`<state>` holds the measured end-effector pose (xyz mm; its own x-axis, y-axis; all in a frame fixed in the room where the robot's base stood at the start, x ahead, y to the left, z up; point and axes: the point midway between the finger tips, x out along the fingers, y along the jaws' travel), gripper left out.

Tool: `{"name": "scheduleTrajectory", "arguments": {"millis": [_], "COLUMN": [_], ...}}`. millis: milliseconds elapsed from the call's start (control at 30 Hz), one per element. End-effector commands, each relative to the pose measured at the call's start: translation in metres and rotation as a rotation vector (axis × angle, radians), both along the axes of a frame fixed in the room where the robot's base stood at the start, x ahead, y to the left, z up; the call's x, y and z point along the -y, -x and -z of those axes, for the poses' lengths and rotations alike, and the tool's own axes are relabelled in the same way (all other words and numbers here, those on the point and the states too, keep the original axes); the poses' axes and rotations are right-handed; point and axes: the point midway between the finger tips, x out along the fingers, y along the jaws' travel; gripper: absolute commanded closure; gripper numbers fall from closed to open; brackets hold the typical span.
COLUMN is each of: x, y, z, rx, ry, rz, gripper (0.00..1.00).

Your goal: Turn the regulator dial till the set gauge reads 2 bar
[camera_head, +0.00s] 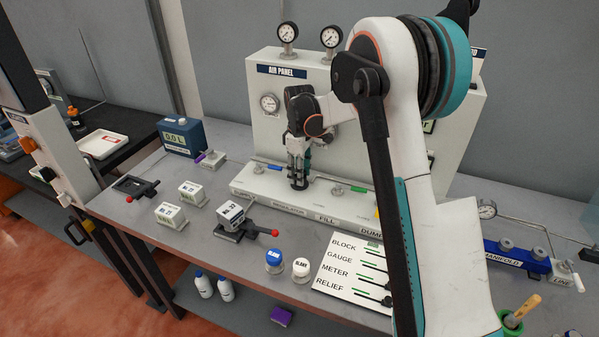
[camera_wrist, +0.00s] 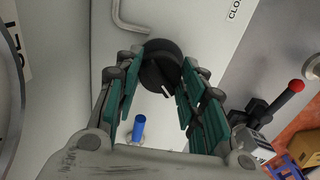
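The regulator dial (camera_wrist: 162,68) is a round black knob with a pale pointer mark, on a light plate in the wrist view. In the head view my gripper (camera_head: 298,177) points down over the plate section labelled regulator and largely hides the dial. In the wrist view the green-padded fingers of my gripper (camera_wrist: 158,76) are spread, with their tips near opposite sides of the dial; contact is unclear. A round gauge (camera_head: 269,103) on the air panel (camera_head: 262,84) is beside my arm; its reading is too small to tell. Part of a SET label shows at the wrist view's left edge.
A blue-handled valve (camera_wrist: 139,130) stands close to the fingers. A bent metal handle (camera_wrist: 130,20) lies beyond the dial. Two gauges (camera_head: 287,33) (camera_head: 331,37) top the panel. Red-tipped clamps, small grey boxes and capped jars stand on the bench in front.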

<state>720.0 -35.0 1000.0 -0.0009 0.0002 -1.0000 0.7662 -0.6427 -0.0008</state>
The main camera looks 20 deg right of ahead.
Motion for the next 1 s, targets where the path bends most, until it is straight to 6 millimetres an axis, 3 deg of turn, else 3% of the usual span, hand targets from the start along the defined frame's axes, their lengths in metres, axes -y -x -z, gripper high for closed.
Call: {"name": "scheduleTrajectory", "arguments": {"millis": [67,467,1000], "x": [0.0001,0.0002,0.0002], "y": [-0.0002,-0.0001,-0.0001], "z": [0.0001,0.0,0.0], "rx": [0.001,0.001,0.001], "ry": [0.001,0.001,0.001], "rz": [0.0,0.05,0.479], "gripper": [0.87,0.87,0.87]}}
